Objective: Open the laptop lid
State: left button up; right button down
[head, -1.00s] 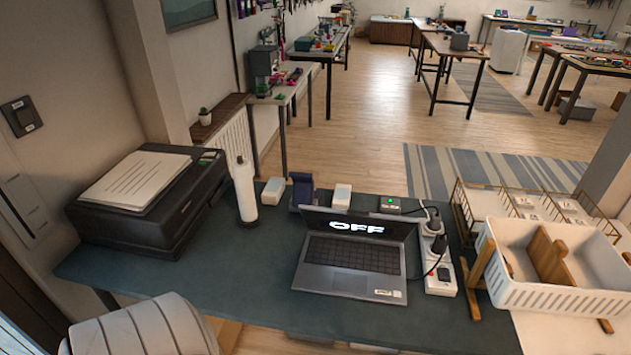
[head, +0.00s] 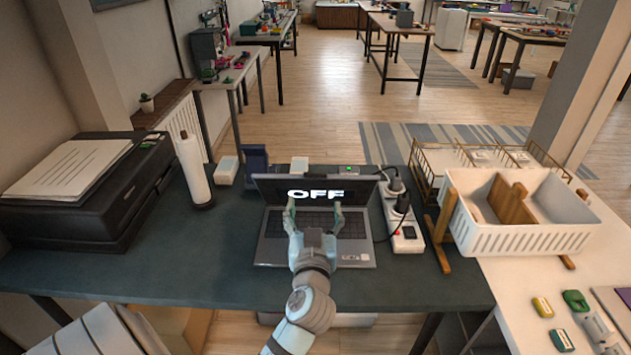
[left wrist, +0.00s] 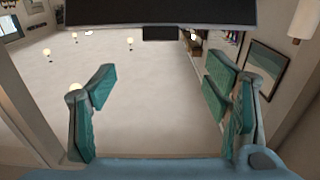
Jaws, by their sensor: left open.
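The grey laptop (head: 272,252) sits on the dark table. Its lid (head: 350,186) is raised, and the dark screen facing me shows "OFF" in white. My left gripper (head: 314,208) comes in from the front and is over the keyboard, in front of the screen, with its two fingers apart and nothing between them. The gripper hides part of the keyboard. The left wrist view shows the spread green fingers (left wrist: 158,105) with a pale surface beyond. I cannot tell whether a finger touches the lid. My right gripper is not seen.
A power strip (head: 405,237) with plugs and cords stands close to the laptop's right. A white roll (head: 193,170) and a black printer (head: 130,205) are to the left. A white dish rack (head: 520,238) is on the right. The front left of the table is clear.

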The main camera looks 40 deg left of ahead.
aim_at(315, 175)
pick_arm(q)
jog(key=x, duration=1.1)
jog(key=shift+w+a+f, duration=0.1)
jog(key=shift+w+a, duration=0.15)
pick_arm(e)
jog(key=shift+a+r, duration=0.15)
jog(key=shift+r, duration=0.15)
